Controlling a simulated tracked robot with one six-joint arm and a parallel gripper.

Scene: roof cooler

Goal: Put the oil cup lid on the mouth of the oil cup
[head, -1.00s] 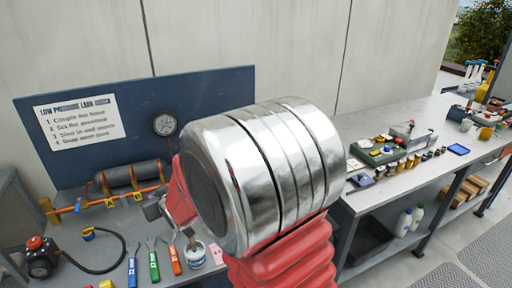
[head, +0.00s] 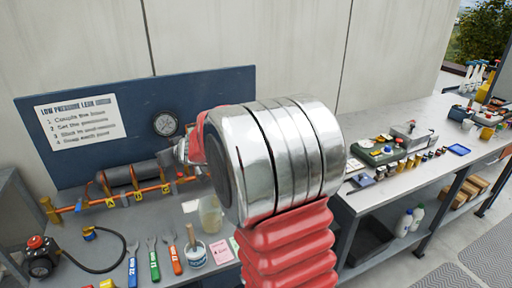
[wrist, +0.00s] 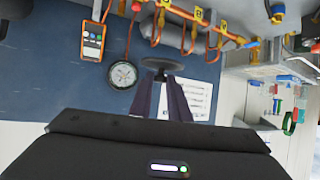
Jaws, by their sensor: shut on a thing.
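In the wrist view my gripper (wrist: 162,84) is shut on a dark round disc (wrist: 163,64), which appears to be the oil cup lid, seen nearly edge-on at the fingertips. In the head view my gripper is mostly hidden behind my large arm joint, and I cannot make out the lid there. A pale, translucent cup (head: 210,215), perhaps the oil cup, stands on the bench just below and left of that joint. The lid is clear of it.
A blue board with a gauge (head: 165,124) stands behind an orange-fitted pipe (head: 130,174). A jar with a brush (head: 195,254), several colored-handled tools (head: 153,262) and a pink card (head: 221,252) lie on the bench. A second bench (head: 425,150) at right holds small parts.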

